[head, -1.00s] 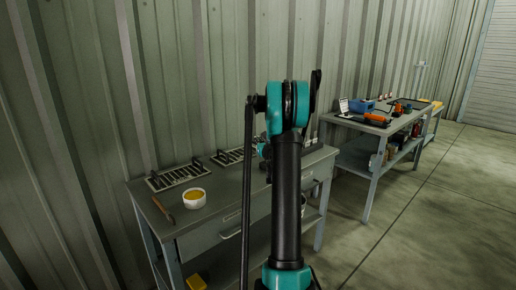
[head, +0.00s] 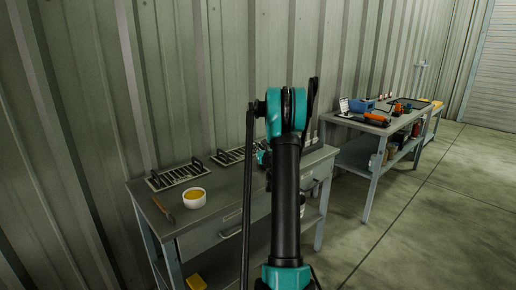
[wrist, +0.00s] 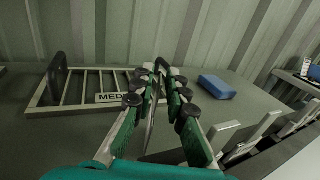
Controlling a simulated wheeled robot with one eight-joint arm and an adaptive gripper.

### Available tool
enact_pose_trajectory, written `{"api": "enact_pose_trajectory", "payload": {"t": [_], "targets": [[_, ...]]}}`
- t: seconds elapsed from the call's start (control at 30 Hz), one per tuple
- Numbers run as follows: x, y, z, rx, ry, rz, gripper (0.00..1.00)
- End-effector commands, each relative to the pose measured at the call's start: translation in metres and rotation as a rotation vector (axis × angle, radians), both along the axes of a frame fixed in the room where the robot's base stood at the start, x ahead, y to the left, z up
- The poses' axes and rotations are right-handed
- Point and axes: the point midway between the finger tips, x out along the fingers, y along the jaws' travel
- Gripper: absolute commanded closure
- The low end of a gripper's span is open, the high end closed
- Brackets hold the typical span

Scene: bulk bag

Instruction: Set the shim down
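In the wrist view, the two green-padded fingers of my gripper (wrist: 162,80) are close together over the workbench. A thin grey strip, which looks like the shim (wrist: 151,122), stands on edge between them. A slatted rack (wrist: 75,98) with a label reading "MED" lies on the bench at the left, partly behind the fingers. Its right-hand handle shows just beyond the fingertips. I cannot tell whether the strip touches the rack or bench. In the head view my arm hides most of the gripper and the shim.
A blue block (wrist: 217,87) lies on the bench right of the fingers. Pale upright pieces (wrist: 248,135) stand near the right. In the head view, a white bowl (head: 194,198) and a brown-handled tool (head: 163,209) lie at the bench's left. Another bench (head: 375,127) stands beyond.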

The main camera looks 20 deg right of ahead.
Motion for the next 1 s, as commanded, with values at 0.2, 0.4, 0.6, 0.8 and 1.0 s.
{"api": "enact_pose_trajectory", "payload": {"t": [0.2, 0.4, 0.6, 0.8, 1.0], "targets": [[-0.007, 0.0, 0.003, 0.0, 0.0, 0.0, 0.86], [-0.044, 0.001, 0.003, 0.0, 0.0, -0.002, 0.86], [-0.085, 0.003, 0.003, 0.0, 0.0, -0.002, 0.86], [-0.111, 0.004, 0.003, 0.0, 0.0, -0.001, 0.86], [-0.12, 0.005, 0.003, 0.0, 0.0, -0.001, 0.86]]}}
